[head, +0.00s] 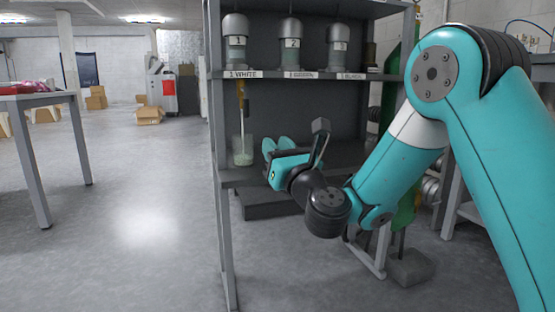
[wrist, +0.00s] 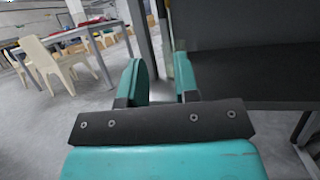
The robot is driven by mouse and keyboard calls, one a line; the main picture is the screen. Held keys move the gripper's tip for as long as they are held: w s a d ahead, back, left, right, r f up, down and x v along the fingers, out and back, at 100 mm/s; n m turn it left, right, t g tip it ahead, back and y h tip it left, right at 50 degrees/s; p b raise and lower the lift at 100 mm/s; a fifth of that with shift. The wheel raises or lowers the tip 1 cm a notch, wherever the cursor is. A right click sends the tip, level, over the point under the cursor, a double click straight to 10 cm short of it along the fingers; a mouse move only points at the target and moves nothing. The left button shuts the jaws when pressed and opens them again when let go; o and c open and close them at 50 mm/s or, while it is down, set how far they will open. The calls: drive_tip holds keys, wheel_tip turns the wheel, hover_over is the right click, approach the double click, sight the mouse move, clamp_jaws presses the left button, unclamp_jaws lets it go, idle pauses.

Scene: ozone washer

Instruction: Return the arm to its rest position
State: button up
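My arm, teal with dark joints, reaches in from the right in the head view. My gripper (head: 276,148) is in front of the shelf's lower bay, to the right of a clear beaker and apart from it. In the wrist view its two teal fingers (wrist: 161,76) stand apart. I see nothing held between them.
The grey metal shelf (head: 216,130) holds numbered dispensers (head: 290,45) on its upper board. The beaker (head: 243,152) with pale green contents stands on the lower board, under a thin tube. A table (head: 40,98) stands left; the floor (head: 140,210) between is clear.

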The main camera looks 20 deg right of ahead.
drive_tip(key=s+a+r+n+g+y+p, duration=0.45)
drive_tip(key=s+a+n+g, duration=0.2)
drive_tip(key=n, duration=0.55)
drive_tip(key=s+a+r+n+g+y+p, duration=0.45)
drive_tip(key=s+a+n+g+p, duration=0.2)
drive_tip(key=n, duration=0.55)
drive_tip(key=s+d+r+n+g+h+p, duration=0.1)
drive_tip(key=s+d+n+g+h+p, duration=0.45)
drive_tip(key=s+n, duration=0.35)
drive_tip(key=s+d+n+g+h+p, duration=0.5)
drive_tip(key=s+n, duration=0.3)
drive_tip(key=s, duration=0.3)
wheel_tip(320, 180, up, 36)
drive_tip(key=t+p, duration=0.1)
drive_tip(key=p, duration=3.6)
drive_tip(key=shift+w+d+y, duration=0.15)
drive_tip(key=shift+d+y, duration=0.2)
drive_tip(key=shift+d, duration=0.1)
